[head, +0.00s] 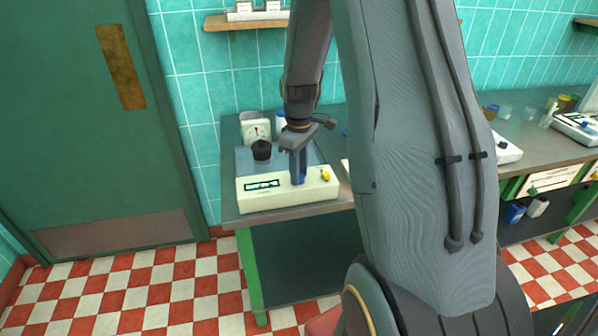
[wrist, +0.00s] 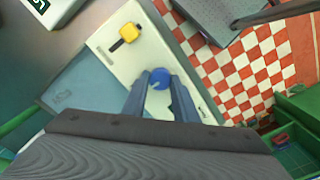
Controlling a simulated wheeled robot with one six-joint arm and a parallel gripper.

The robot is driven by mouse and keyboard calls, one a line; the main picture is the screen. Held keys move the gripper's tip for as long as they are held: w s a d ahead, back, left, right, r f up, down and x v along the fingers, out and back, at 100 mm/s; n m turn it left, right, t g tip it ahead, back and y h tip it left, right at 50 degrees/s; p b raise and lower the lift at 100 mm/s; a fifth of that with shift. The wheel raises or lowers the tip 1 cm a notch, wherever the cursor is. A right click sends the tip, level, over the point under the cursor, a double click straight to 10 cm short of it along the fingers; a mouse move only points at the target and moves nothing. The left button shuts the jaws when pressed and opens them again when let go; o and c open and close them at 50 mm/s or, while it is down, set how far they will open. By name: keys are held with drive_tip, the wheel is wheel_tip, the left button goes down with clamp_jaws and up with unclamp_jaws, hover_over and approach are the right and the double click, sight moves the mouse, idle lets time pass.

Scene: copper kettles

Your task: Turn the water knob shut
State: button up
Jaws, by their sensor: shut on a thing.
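A cream machine (head: 277,201) with a dark display on its front stands on the counter, and it also shows in the wrist view (wrist: 112,62). A round blue knob (wrist: 159,76), which I take for the water knob, is on its front part. My gripper (head: 299,179) points down from above and is shut on the blue knob, with one finger on each side of it in the wrist view. In the head view the fingers largely hide the knob. A yellow knob (head: 325,174) sits to the right; in the wrist view it (wrist: 129,33) has a black mark.
A black round object (head: 262,150) stands on the machine's blue-grey top (head: 240,160). A white dial scale (head: 256,131) is behind it. A green door (head: 90,110) is at left. My arm hides much of the counter's middle.

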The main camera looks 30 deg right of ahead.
drive_tip(key=o, duration=1.1)
drive_tip(key=shift+c, duration=0.2)
drive_tip(key=shift+r, duration=0.1)
drive_tip(key=shift+r+b, duration=1.1)
drive_tip(key=shift+r, duration=2.75)
